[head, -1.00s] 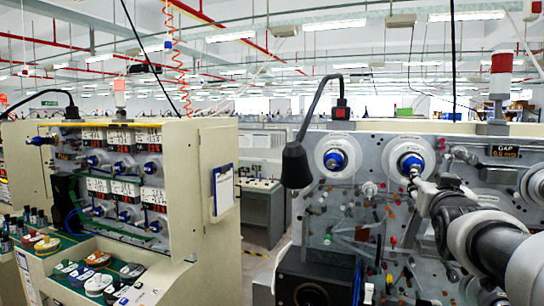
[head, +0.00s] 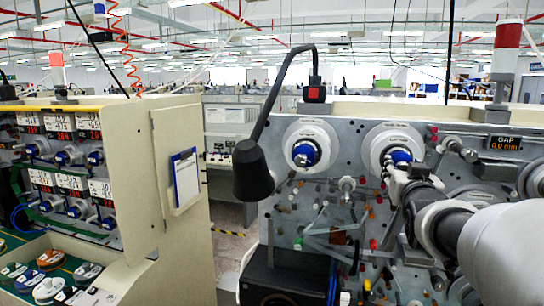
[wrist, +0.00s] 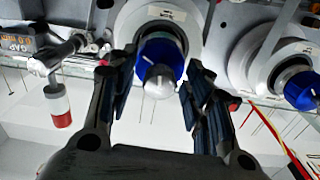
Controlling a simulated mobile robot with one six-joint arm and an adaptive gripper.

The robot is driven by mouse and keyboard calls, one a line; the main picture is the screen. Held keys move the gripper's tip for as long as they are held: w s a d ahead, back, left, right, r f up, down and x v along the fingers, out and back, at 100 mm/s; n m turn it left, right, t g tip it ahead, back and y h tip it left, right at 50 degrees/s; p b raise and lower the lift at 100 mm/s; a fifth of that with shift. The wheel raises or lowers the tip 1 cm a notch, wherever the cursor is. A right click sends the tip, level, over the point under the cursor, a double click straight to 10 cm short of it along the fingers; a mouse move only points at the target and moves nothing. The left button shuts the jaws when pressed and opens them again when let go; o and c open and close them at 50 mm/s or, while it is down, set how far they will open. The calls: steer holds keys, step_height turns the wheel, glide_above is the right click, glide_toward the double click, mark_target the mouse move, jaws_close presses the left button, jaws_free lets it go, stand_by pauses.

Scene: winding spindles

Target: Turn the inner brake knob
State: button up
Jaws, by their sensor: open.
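A white spindle disc with a blue hub (head: 401,155) is the right one of two on the grey machine's front. In the wrist view the blue hub (wrist: 165,54) has a rounded silver knob (wrist: 160,78) at its centre. My gripper (head: 394,172) is at this hub in the head view and hides its lower part. In the wrist view my open gripper (wrist: 160,62) has one dark finger on each side of the hub and knob. A gap shows on the right; contact on the left cannot be told. Which knob is the inner brake knob is not marked.
A second spindle with a blue hub (head: 305,153) is to the left. A black lamp (head: 253,170) hangs in front of the machine. A GAP display (head: 503,142) and a red-and-white beacon (head: 507,50) are at the right. Small guide pins and rollers fill the panel below.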

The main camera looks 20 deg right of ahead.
steer(key=shift+s, duration=0.1)
steer(key=shift+c, duration=0.3)
steer(key=shift+c, duration=0.8)
steer(key=c, duration=0.8)
steer(key=shift+c, duration=0.3)
steer(key=shift+b, duration=0.4)
